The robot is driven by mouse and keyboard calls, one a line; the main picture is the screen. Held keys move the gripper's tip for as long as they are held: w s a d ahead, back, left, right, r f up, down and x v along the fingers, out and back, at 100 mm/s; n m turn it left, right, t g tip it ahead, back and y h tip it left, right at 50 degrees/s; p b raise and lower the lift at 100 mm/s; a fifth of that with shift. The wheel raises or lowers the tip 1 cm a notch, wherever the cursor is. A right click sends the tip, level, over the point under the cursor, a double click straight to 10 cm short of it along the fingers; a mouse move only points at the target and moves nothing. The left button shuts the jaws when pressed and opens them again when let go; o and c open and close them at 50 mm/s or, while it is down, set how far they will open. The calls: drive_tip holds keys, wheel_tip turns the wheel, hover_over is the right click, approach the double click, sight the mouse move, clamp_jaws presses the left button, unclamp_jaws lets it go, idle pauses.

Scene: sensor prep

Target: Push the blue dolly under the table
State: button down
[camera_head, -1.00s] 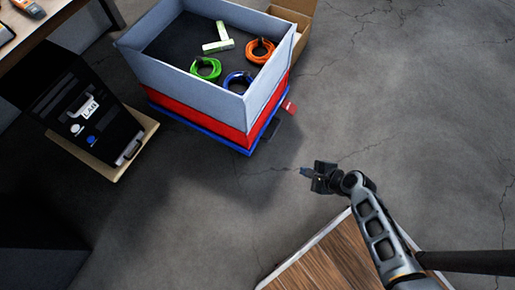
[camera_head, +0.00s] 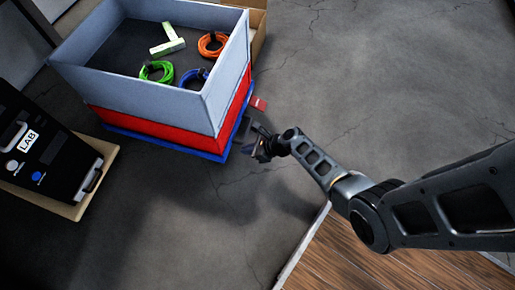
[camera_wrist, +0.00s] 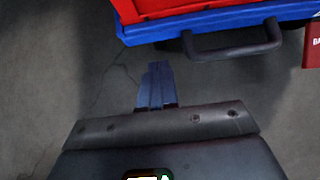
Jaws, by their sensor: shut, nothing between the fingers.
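The blue dolly (camera_head: 168,145) stands on the concrete floor with a red crate and a grey open-topped bin (camera_head: 150,86) stacked on it. In the wrist view its blue edge (camera_wrist: 222,22) and dark handle (camera_wrist: 232,51) show at the top. My gripper (camera_head: 258,152) is beside the dolly's right end, close to the handle. In the wrist view my gripper's fingers (camera_wrist: 156,85) are together and empty, pointing towards the dolly, just short of and left of the handle. I cannot tell in the head view whether they touch it. The table is not clearly in view.
The bin holds green (camera_head: 156,71), blue (camera_head: 193,78) and orange (camera_head: 212,43) cable coils. A black LAB case (camera_head: 38,150) stands on a wooden board (camera_head: 84,186) at left. A wood-topped surface (camera_head: 370,258) is at lower right. Floor at upper right is clear.

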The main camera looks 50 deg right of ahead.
sight(229, 148)
drive_tip(key=w, duration=0.1)
drive_tip(key=w+a, duration=0.1)
drive_tip(key=w, duration=0.1)
drive_tip(key=w+b, duration=0.1)
drive_tip(key=shift+w+a+f, duration=0.15)
drive_tip(key=shift+a+f, duration=0.1)
drive_tip(key=shift+f, duration=0.15)
drive_tip(key=shift+w, duration=0.1)
drive_tip(key=shift+w+a, duration=0.1)
